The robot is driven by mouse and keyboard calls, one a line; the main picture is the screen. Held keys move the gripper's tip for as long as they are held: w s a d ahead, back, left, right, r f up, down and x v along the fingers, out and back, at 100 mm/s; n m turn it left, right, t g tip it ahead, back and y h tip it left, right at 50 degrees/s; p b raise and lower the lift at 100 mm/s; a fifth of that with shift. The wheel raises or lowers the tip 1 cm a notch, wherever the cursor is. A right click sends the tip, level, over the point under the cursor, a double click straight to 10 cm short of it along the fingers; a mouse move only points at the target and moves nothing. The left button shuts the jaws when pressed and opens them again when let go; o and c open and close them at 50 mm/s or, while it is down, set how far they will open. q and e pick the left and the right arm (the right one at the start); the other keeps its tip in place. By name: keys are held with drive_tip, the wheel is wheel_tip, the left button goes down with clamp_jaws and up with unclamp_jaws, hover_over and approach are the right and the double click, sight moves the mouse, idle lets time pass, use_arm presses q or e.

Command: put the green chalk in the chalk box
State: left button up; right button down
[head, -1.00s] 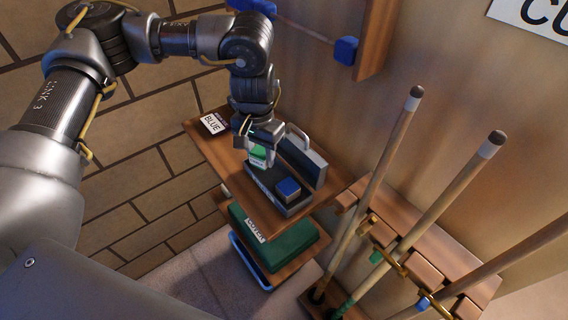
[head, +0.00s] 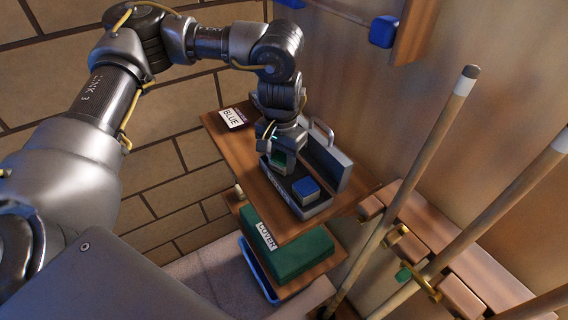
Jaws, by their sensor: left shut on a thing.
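My left gripper (head: 279,163) points down over the far end of the chalk box and is shut on the green chalk (head: 280,158), a small green cube partly hidden between the fingers. The chalk box (head: 306,207) is a dark grey open case on the upper wooden shelf, with its lid (head: 328,160) raised at the wall side. A blue chalk cube (head: 305,188) sits in its near end. The chalk is at the box's far end; I cannot tell whether it touches the floor of the box. My right gripper is not in view.
A "BLUE" card (head: 233,118) lies at the shelf's far left. A folded green cover (head: 290,251) is on the shelf below. Cue sticks (head: 415,170) stand in a wooden wall rack (head: 449,266) at right. A blue block on a rod (head: 384,31) is above.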

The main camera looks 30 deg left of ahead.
sight(282, 157)
use_arm(q)
drive_tip(key=o, duration=0.5)
drive_tip(key=shift+f, duration=0.15)
drive_tip(key=o, duration=0.5)
drive_tip(key=shift+c, duration=0.2)
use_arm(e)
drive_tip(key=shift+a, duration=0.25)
use_arm(q)
wheel_tip(282, 157, up, 12)
drive_tip(key=shift+r, duration=0.25)
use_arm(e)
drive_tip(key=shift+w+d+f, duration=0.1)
